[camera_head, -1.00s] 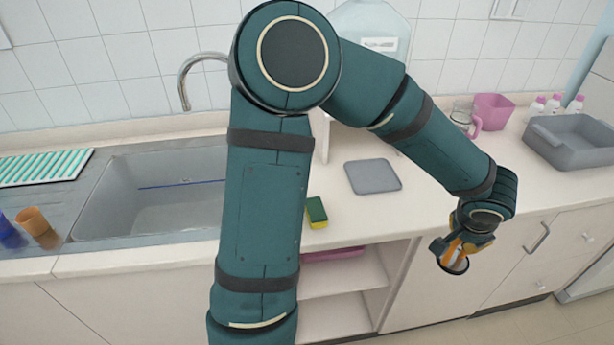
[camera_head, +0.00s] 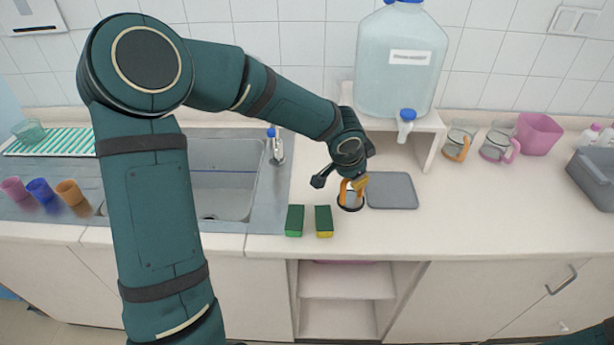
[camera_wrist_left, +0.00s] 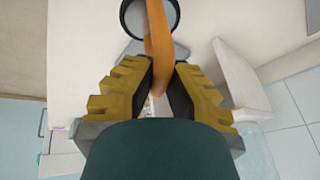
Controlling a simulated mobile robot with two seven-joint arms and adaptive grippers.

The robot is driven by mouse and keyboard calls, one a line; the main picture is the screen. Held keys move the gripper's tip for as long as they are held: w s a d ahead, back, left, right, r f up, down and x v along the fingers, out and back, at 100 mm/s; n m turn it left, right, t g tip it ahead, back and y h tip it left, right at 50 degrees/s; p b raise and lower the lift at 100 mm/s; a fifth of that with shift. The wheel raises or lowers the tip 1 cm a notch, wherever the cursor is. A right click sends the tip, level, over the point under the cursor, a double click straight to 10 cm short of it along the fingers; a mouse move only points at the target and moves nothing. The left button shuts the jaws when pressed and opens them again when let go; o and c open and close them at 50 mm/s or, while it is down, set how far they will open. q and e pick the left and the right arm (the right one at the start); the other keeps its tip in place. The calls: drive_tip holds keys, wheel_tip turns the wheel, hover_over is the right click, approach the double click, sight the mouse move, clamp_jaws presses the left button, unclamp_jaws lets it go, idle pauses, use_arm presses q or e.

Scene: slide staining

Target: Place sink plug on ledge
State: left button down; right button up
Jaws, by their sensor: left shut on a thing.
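My left gripper (camera_head: 352,182) is shut on the orange handle of a round, dark-rimmed jug (camera_head: 350,204), just left of the grey mat on the worktop. In the left wrist view the orange handle (camera_wrist_left: 157,45) lies between the yellow finger pads, with the dark round rim (camera_wrist_left: 128,18) above. I cannot tell whether the jug touches the worktop. I cannot make out a sink plug. The grey sink (camera_head: 225,188) is partly hidden by my left arm. The sink's ledge (camera_head: 268,200) shows on its right side. My right gripper is out of view.
Two sponges (camera_head: 294,220) (camera_head: 324,221) lie by the front edge. A grey mat (camera_head: 392,192) lies below a large water bottle (camera_head: 400,65) on a white stand (camera_head: 432,140). Two glass jugs (camera_head: 458,142) (camera_head: 497,143) and a pink container (camera_head: 538,134) stand right. Coloured cups (camera_head: 42,192) stand left.

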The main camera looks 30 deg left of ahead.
use_arm(q)
drive_tip(key=w+a+r+m+h+p, duration=0.1)
drive_tip(key=w+a+r+m+p, duration=0.2)
drive_tip(key=a, duration=0.4)
drive_tip(key=w+a+r+m+h+p, duration=0.1)
drive_tip(key=w+a+m+p, duration=0.25)
drive_tip(key=a, duration=0.35)
drive_tip(key=shift+n+g, duration=0.25)
drive_tip(key=shift+g, duration=0.25)
drive_tip(key=f, duration=0.6)
drive_tip(key=a+f+p, duration=0.1)
drive_tip(key=f, duration=0.3)
drive_tip(key=shift+s+f, duration=0.1)
drive_tip(key=shift+s, duration=0.2)
drive_tip(key=shift+s, duration=0.1)
drive_tip(key=c, duration=1.1)
unclamp_jaws()
drive_tip(key=shift+f, duration=0.15)
drive_tip(key=shift+c, duration=0.2)
drive_tip(key=shift+r, duration=0.2)
